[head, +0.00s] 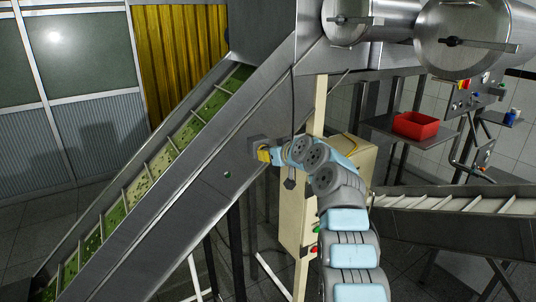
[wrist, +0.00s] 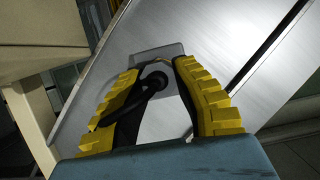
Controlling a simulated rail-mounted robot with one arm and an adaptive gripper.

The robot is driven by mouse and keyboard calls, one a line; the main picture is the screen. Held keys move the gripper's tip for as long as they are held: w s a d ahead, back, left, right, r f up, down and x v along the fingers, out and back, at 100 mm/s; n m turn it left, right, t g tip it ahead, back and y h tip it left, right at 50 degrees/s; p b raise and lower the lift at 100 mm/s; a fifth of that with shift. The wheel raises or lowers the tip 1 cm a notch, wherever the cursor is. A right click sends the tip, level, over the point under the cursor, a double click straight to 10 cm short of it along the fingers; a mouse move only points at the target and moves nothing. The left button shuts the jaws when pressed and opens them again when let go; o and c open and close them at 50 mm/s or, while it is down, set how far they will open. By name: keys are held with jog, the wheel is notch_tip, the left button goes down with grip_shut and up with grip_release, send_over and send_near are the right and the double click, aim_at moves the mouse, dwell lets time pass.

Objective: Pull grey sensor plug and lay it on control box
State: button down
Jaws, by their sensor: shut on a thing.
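My gripper (head: 264,154) is at the side of the inclined conveyor in the head view. In the wrist view, its yellow-and-black fingers (wrist: 160,68) are around the dark grey sensor plug (wrist: 156,80), with a dark cable curving off it. A grey sensor block (head: 256,143) is on the conveyor's side wall, right at the fingertips; its flat face (wrist: 170,52) shows behind them in the wrist view. Whether the plug is still seated in it cannot be told. The beige control box (head: 354,160) stands right of my gripper, partly hidden by my arm.
The inclined conveyor (head: 205,170) fills the left, with green matter on its belt. A dark cable end (head: 290,184) hangs just right of my gripper. A red bin (head: 415,125) sits on a shelf at right. A second conveyor (head: 460,204) lies at right.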

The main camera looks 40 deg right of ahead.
jog(key=shift+s, duration=0.2)
jog(key=shift+s+a+b, duration=0.1)
jog(key=shift+s+b, duration=0.3)
jog(key=shift+s, duration=0.15)
jog(key=shift+s+a+b, duration=0.15)
jog(key=shift+s+b, duration=0.2)
jog(key=shift+s, duration=0.7)
jog(key=shift+s+a+b, duration=0.15)
jog(key=shift+s+b, duration=0.2)
jog(key=shift+s, duration=0.65)
